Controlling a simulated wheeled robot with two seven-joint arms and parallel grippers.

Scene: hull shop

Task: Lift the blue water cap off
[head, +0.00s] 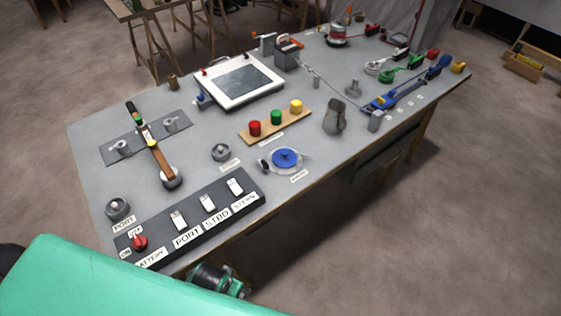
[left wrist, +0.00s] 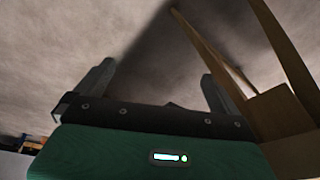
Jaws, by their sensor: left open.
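The blue water cap (head: 285,157) sits on a pale round plate (head: 299,165) near the front edge of the bench, in the head view. A small white label lies in front of it. My left gripper (left wrist: 157,88) shows in the left wrist view with its two dark fingers apart and nothing between them. Bare floor and wooden legs lie beyond it, and the cap is not in that view. In the head view, dark and green parts of my arm are low at the bottom, apart from the cap. My right gripper is not in view.
Left of the cap is a black switch panel (head: 215,218) with a red knob. Behind it stands a wooden strip (head: 262,136) with red, green and yellow buttons. A grey jug (head: 334,117) stands to the right. Bare bench top lies between the cap and the jug.

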